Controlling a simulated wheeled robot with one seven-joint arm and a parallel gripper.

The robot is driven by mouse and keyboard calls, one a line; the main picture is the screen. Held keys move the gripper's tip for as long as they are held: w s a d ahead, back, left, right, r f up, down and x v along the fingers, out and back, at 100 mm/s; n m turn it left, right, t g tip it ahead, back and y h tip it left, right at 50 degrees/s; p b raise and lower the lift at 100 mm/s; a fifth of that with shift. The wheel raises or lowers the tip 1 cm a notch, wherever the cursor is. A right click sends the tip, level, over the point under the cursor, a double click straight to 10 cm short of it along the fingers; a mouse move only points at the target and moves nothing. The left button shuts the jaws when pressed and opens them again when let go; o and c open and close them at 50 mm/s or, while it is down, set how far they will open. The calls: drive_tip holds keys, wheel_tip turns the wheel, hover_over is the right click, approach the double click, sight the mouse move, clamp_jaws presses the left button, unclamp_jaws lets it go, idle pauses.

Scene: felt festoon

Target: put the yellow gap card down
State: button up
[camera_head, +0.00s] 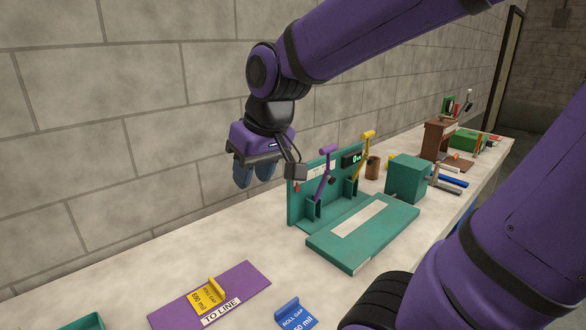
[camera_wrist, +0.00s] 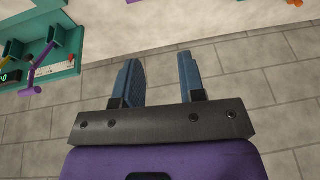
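The yellow gap card (camera_head: 207,296), marked "ROLL GAP" and "890 mil", rests on the purple "TO LINE" board (camera_head: 246,280) at the front of the table. It has a raised yellow tab at its upper end. My gripper (camera_head: 254,174) hangs well above the table near the wall, up and to the right of the card and apart from it. In the wrist view my gripper (camera_wrist: 162,82) has its two blue fingers spread, with nothing between them.
A blue gap card (camera_head: 295,316) lies right of the board. A teal machine (camera_head: 301,203) with purple and yellow levers stands right of my gripper; it also shows in the wrist view (camera_wrist: 68,50). A teal tray (camera_head: 88,322) is at lower left. The table between board and wall is clear.

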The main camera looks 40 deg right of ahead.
drive_tip(key=s+d+r+t+h, duration=0.1)
drive_tip(key=s+r, duration=0.2)
drive_tip(key=s, duration=0.6)
drive_tip(key=shift+r, duration=0.15)
idle(0.9)
